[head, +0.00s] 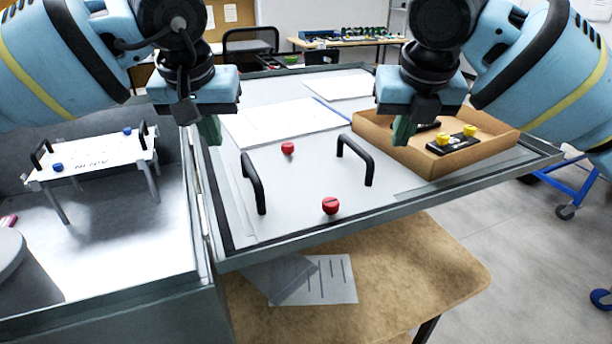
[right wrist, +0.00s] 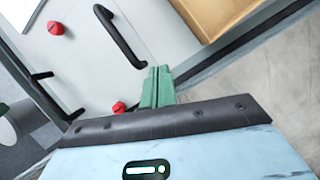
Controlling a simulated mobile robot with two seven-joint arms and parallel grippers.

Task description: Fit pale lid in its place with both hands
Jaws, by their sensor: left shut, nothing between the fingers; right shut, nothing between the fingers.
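A pale grey panel (head: 305,180) with two black handles and two red knobs lies flat in the middle of the head view; it also shows in the right wrist view (right wrist: 75,75). A white plate (head: 95,157) on legs, with two black handles and blue knobs, stands in the left bay. I cannot tell for sure which is the pale lid. My left gripper (head: 210,132) is shut and empty above the panel's left side. My right gripper (head: 403,131) is shut and empty, above and right of the right handle (head: 356,160); its green fingers (right wrist: 157,88) touch no handle.
A brown cardboard box (head: 370,128) holding a black part with yellow knobs (head: 455,143) stands under my right arm. White sheets (head: 280,122) lie behind the panel. A metal rim (head: 380,222) borders the surface. A wooden table (head: 400,275) with papers is below.

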